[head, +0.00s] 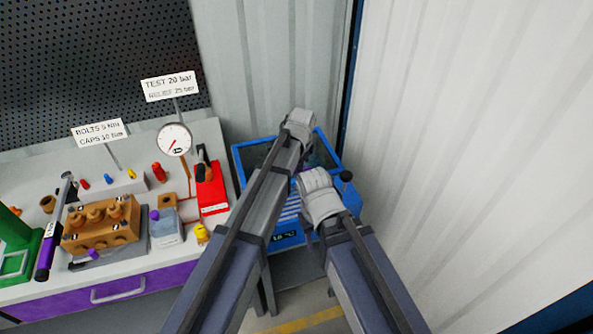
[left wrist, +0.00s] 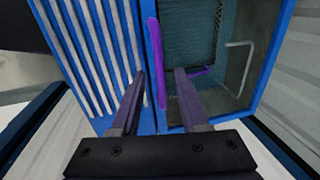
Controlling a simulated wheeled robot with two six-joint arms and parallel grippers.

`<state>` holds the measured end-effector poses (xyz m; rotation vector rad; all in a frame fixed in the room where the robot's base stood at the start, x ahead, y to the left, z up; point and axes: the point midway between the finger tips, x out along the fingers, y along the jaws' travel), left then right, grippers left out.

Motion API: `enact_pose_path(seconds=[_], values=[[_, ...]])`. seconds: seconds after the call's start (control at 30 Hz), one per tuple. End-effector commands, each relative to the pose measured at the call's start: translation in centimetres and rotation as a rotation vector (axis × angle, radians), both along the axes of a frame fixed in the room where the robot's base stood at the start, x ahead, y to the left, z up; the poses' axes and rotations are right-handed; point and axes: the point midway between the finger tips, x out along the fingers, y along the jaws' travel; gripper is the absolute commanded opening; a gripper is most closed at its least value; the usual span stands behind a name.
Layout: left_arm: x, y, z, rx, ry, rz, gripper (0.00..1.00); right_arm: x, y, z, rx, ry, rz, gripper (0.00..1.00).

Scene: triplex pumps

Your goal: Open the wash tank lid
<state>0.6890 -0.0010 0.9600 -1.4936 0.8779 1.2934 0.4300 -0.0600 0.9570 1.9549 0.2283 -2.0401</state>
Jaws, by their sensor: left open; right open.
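The wash tank (head: 237,160) is a blue box right of the bench in the head view, largely covered by my arms. In the left wrist view, its blue frame (left wrist: 270,60) surrounds a dark opening or see-through panel, and a purple bar (left wrist: 157,62) runs along one edge. Which part is the lid is hard to tell. My left gripper (left wrist: 160,71) is open over the tank, with the purple bar showing between its fingers; contact cannot be judged. My right gripper (head: 318,192) is over the tank's right front; its fingers are mostly hidden in the head view.
Left of the tank, the bench (head: 130,292) carries a pump block (head: 100,225), a red hand pump (head: 211,192) and a gauge (head: 174,139). A black knob (head: 346,176) stands at the tank's right. Pale corrugated walls (head: 470,130) stand close behind and to the right.

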Motion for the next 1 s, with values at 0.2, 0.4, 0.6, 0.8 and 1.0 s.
enact_pose_path(seconds=[0.2, 0.4, 0.6, 0.8, 1.0], values=[[-0.01, 0.02, 0.06, 0.000, 0.000, 0.000, 0.31, 0.00, 0.00, 0.06, 0.000, 0.000, 0.000, 0.50], [-0.01, 0.02, 0.06, 0.000, 0.000, 0.000, 0.09, 0.00, 0.00, 0.06, 0.000, 0.000, 0.000, 0.50], [-0.01, 0.02, 0.06, 0.000, 0.000, 0.000, 0.00, 0.00, 0.01, 0.06, 0.000, 0.000, 0.000, 0.50], [-0.01, 0.01, 0.05, 0.000, 0.000, 0.000, 0.00, 0.00, 0.01, 0.05, 0.000, 0.000, 0.000, 0.50], [-0.01, 0.01, 0.05, 0.000, 0.000, 0.000, 0.00, 0.00, 0.01, 0.05, 0.000, 0.000, 0.000, 0.50]])
